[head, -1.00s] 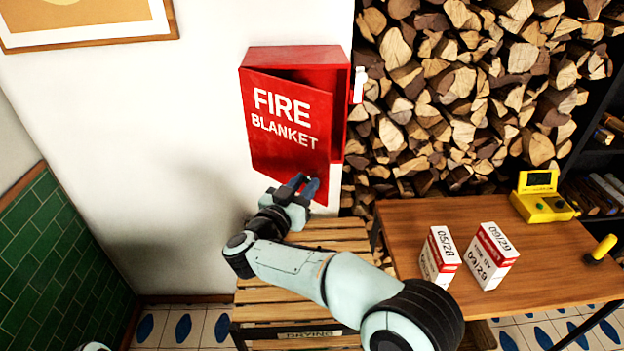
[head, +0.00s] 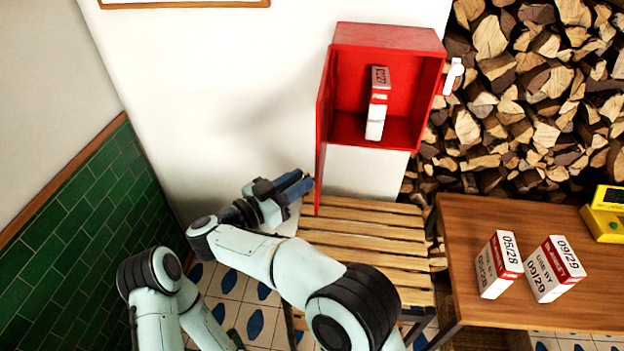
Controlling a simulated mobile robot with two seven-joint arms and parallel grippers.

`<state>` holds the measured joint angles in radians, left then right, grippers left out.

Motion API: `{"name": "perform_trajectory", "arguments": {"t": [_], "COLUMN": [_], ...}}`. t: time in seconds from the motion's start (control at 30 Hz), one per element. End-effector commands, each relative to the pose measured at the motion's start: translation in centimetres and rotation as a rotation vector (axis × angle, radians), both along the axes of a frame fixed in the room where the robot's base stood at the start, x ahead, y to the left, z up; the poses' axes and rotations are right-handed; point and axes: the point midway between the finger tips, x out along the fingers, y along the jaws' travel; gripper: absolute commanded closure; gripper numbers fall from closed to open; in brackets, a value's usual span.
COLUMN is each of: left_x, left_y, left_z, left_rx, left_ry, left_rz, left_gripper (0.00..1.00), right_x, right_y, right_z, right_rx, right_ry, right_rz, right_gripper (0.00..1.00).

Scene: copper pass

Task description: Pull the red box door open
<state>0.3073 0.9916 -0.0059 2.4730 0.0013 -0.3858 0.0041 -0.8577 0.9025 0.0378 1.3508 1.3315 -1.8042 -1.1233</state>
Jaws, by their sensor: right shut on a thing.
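The red box (head: 386,38) hangs on the white wall. Its door (head: 319,150) stands swung out on the left side, seen nearly edge-on, so its lettered face is hidden. Inside the box a small white and red carton (head: 377,105) stands upright. My right gripper (head: 305,184) is at the lower free edge of the door and shut on it. My left arm shows at the lower left, and its gripper is out of view.
A slatted wooden bench (head: 365,235) stands below the box. A brown table (head: 480,215) at the right bears two cartons (head: 499,265) (head: 553,270) and a yellow device (head: 606,215). Stacked firewood (head: 530,90) fills the right back. A green tiled wall (head: 70,230) stands left.

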Motion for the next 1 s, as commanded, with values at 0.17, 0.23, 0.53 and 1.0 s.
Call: {"name": "perform_trajectory", "arguments": {"t": [0.17,0.23,0.53,1.0], "left_x": [1.1,1.3,2.1,2.5], "left_y": [0.0,0.0,0.0,0.0], "left_z": [1.0,1.2,1.8,2.1], "left_rx": [0.0,0.0,-0.001,0.0], "left_ry": [-0.011,-0.015,-0.024,-0.029], "left_rz": [0.0,0.0,0.0,0.0], "left_gripper": [0.57,0.57,0.57,0.57], "right_x": [1.5,1.7,2.3,2.7], "right_y": [0.5,1.0,2.5,3.5], "right_z": [0.7,0.7,0.8,1.0], "right_rx": [-0.001,0.0,0.002,0.006], "right_ry": [-0.02,-0.019,-0.022,-0.025], "right_rz": [-0.07,-0.093,-0.174,-0.229], "right_gripper": [1.0,1.0,1.0,1.0]}}
